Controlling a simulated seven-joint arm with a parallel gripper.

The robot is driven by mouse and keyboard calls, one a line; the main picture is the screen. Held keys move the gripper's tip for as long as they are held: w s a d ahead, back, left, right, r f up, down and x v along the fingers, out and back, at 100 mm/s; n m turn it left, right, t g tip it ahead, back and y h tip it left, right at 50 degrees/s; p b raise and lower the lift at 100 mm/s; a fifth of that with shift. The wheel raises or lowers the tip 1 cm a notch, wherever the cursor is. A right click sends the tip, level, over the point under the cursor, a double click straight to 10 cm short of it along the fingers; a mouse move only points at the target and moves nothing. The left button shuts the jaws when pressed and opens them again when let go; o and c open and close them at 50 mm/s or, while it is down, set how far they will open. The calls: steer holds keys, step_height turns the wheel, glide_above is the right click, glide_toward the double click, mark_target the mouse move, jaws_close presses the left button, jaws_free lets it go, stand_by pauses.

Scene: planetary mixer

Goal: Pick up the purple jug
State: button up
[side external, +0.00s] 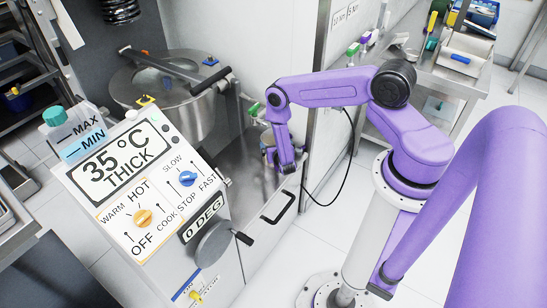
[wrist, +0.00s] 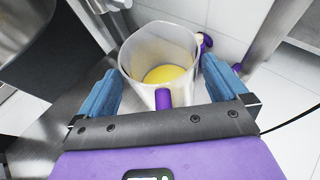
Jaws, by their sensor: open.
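The purple jug (wrist: 133,58) is a pale translucent jug with a purple handle (wrist: 163,99) and yellow contents (wrist: 167,75), seen from above in the wrist view. Its handle faces my gripper (wrist: 162,72). The gripper is open, with one blue finger to the left of the jug and one to the right. I cannot tell whether either finger touches it. In the side external view my gripper (side external: 286,165) is low over the metal surface beside the mixer, and the jug is mostly hidden or too small to make out there.
The mixer's steel bowl (side external: 188,110) stands at the left, behind a control panel (side external: 145,190) with knobs. A steel upright panel (side external: 325,95) is close right of my gripper. A bench (side external: 430,75) with bins and tools stands at the back right.

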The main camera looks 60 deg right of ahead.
steer(key=shift+c, duration=0.3)
steer(key=c, duration=1.6)
steer(key=shift+c, duration=0.3)
steer(key=shift+r, duration=0.15)
